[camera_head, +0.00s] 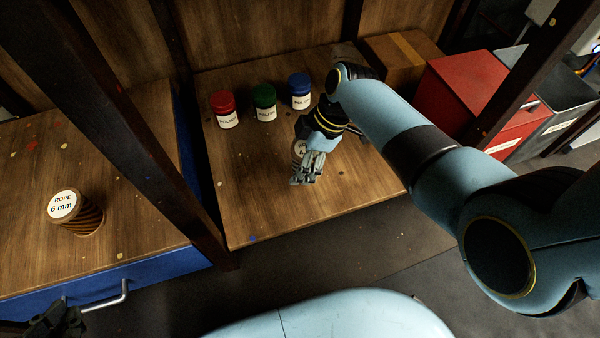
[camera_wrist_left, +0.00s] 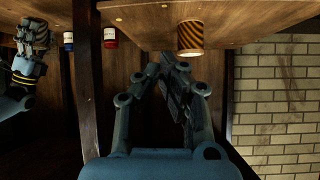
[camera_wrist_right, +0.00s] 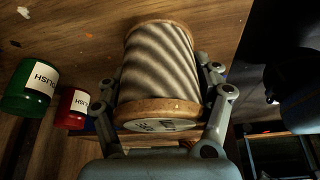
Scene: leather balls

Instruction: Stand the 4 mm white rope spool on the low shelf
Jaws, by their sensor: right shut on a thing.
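The white rope spool (camera_wrist_right: 160,70) has pale diagonal windings and wooden end discs. My right gripper (camera_head: 306,178) is shut on it, with a finger on each side in the right wrist view. Its labelled end faces that camera; the lettering is too small to read surely. In the head view the gripper hides most of the spool (camera_head: 299,147). They are over the wooden shelf board (camera_head: 260,205) in the middle; I cannot tell whether the spool touches it. My left gripper (camera_wrist_left: 176,75) is empty, its fingers close together, away from the spool.
A red tin (camera_head: 223,108), a green tin (camera_head: 264,102) and a blue tin (camera_head: 299,91) stand at the board's back. A 6 mm rope spool (camera_head: 88,216) stands on the left bench (camera_head: 130,235). Dark posts, a cardboard box (camera_head: 402,57) and a red bin (camera_head: 470,95) flank the board.

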